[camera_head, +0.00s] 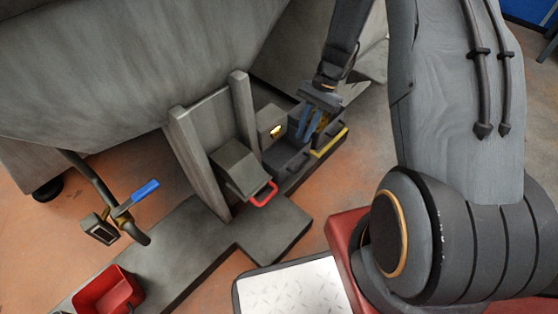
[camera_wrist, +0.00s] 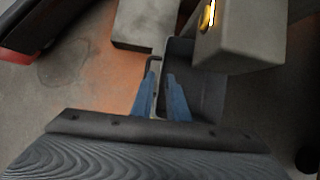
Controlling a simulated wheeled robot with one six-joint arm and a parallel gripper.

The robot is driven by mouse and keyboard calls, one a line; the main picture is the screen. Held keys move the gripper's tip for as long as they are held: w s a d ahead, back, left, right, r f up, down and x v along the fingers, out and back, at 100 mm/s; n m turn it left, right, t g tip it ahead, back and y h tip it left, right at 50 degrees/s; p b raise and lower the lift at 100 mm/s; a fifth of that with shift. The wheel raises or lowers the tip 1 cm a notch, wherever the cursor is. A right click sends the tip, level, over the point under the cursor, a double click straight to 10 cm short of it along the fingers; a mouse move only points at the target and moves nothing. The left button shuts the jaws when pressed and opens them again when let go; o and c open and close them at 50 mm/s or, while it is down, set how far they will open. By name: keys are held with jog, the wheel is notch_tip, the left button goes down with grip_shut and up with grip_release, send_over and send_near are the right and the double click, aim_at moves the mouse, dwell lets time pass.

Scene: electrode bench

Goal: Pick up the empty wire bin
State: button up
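A dark grey open bin (camera_head: 283,160) stands on the low bench, in front of a grey box with a yellow opening. It also shows in the wrist view (camera_wrist: 205,98), where its inside looks bare and part of it is hidden under the box. My gripper (camera_head: 302,138) points down at the bin's near edge. In the wrist view its two blue fingers (camera_wrist: 162,76) stand a little apart, with a rim of the bin seen between them. Whether they touch the rim cannot be told.
The grey box (camera_wrist: 240,38) sits close beside the bin. A yellow bar (camera_head: 330,143) lies to the right. A grey block with a red handle (camera_head: 263,194) and upright panels stand left. A red bin (camera_head: 108,292) is at lower left.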

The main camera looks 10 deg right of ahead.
aim_at(293, 162)
jog(key=f, duration=0.1)
jog(key=f+b, duration=0.1)
jog(key=f, duration=0.1)
jog(key=shift+w, duration=0.35)
jog(key=b+x, duration=0.3)
jog(key=x, duration=0.3)
jog(key=shift+a+f+b, duration=0.15)
jog(key=shift+f+b, duration=0.15)
jog(key=shift+f, duration=0.05)
jog(key=b+x, duration=0.3)
jog(key=x, duration=0.2)
jog(key=shift+b, duration=0.35)
grip_shut()
jog(key=shift+s, duration=0.15)
dwell(0.5)
